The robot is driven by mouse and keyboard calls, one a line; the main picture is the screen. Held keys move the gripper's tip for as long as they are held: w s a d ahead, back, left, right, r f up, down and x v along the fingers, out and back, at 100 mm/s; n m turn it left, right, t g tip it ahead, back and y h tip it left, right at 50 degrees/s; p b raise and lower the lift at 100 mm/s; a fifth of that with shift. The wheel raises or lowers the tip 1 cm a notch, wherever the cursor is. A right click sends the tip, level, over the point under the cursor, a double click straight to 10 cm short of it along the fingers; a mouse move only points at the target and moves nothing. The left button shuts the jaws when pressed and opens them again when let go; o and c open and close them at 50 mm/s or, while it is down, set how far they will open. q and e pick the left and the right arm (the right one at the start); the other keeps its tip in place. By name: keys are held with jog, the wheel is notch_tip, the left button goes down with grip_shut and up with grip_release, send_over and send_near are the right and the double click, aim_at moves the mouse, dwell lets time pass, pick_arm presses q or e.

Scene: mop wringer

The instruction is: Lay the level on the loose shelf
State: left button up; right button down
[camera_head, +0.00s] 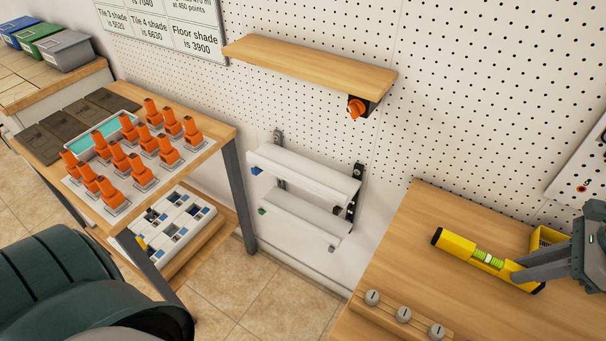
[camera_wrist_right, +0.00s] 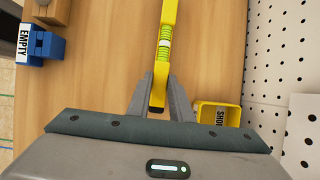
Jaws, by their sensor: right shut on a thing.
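The yellow level (camera_head: 458,247) with black ends and a green vial is over the wooden bench (camera_head: 425,215) at the right. My right gripper (camera_head: 522,277) is shut on its near right end. In the right wrist view the gripper (camera_wrist_right: 159,90) grips the level (camera_wrist_right: 168,17), which points away from it. I cannot tell whether the level touches the bench. A wooden shelf (camera_head: 310,65) with an orange knob (camera_head: 356,108) under its right end is on the pegboard, its top empty. Lower down is a white shelf unit (camera_head: 303,172). Which one is loose is not clear. My left gripper is not in view.
A yellow bin (camera_head: 543,238) stands beside the gripper and shows in the right wrist view (camera_wrist_right: 216,115). A wooden block with round knobs (camera_head: 403,315) lies at the bench's near edge. A table with several orange items (camera_head: 120,155) stands left.

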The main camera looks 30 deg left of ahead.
jog(key=shift+r, duration=0.2)
jog(key=shift+r, duration=0.35)
jog(key=shift+r+p, duration=0.9)
jog(key=shift+r, duration=1.1)
jog(key=c, duration=2.2)
grip_release()
grip_shut()
jog(key=shift+d, duration=0.1)
